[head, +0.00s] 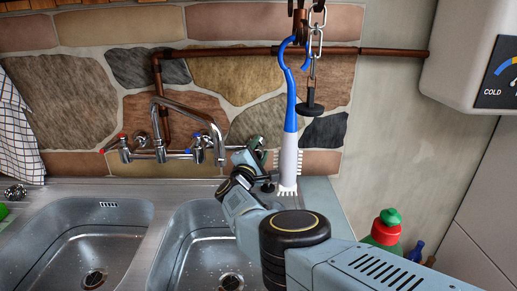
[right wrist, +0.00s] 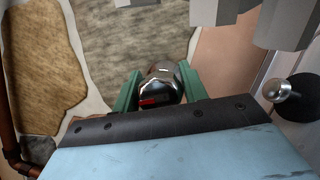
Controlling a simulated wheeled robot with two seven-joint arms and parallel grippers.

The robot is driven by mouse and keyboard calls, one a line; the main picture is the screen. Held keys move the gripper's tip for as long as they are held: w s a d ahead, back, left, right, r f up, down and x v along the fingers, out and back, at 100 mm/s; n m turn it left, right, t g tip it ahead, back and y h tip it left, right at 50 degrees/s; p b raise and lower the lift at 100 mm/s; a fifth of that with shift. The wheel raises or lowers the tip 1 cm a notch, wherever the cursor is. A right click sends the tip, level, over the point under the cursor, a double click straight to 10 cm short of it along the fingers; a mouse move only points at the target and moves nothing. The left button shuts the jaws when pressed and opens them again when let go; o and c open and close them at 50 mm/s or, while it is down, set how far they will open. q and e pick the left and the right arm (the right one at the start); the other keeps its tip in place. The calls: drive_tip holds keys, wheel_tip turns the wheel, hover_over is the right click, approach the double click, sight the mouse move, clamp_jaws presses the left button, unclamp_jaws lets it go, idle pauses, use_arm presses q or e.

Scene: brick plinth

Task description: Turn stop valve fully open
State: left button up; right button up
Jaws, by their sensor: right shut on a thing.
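In the right wrist view, a round chrome valve knob (right wrist: 162,85) with a red mark on its face sits between the two green fingers of my right gripper (right wrist: 155,92). The fingers are shut on it, one on each side. In the head view, my right gripper (head: 246,162) is at the brick and stone wall, right of the mixer tap. The knob is hidden there behind the gripper and wrist. How far the valve is turned cannot be told. My left gripper is not in view.
A chrome mixer tap (head: 160,152) with red and blue marked levers stands left of my gripper. A blue and white brush (head: 289,140) and a black plug on a chain (head: 311,103) hang close by on the right. Sink basins (head: 75,235) lie below.

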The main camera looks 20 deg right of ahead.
drive_tip(key=m+g+p, duration=0.1)
drive_tip(key=m, duration=0.1)
drive_tip(key=shift+m, duration=0.4)
drive_tip(key=shift+f+m+g+y+p, duration=0.1)
drive_tip(key=shift+m+g+y+p, duration=0.25)
drive_tip(key=shift+m, duration=0.75)
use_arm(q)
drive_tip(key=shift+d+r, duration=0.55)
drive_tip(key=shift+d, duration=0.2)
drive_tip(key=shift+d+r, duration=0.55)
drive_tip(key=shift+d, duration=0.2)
use_arm(e)
drive_tip(key=shift+m, duration=0.3)
drive_tip(key=o, duration=0.9)
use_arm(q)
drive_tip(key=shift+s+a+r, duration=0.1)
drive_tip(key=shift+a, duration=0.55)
use_arm(e)
drive_tip(key=shift+o, duration=0.2)
drive_tip(key=shift+g, duration=0.25)
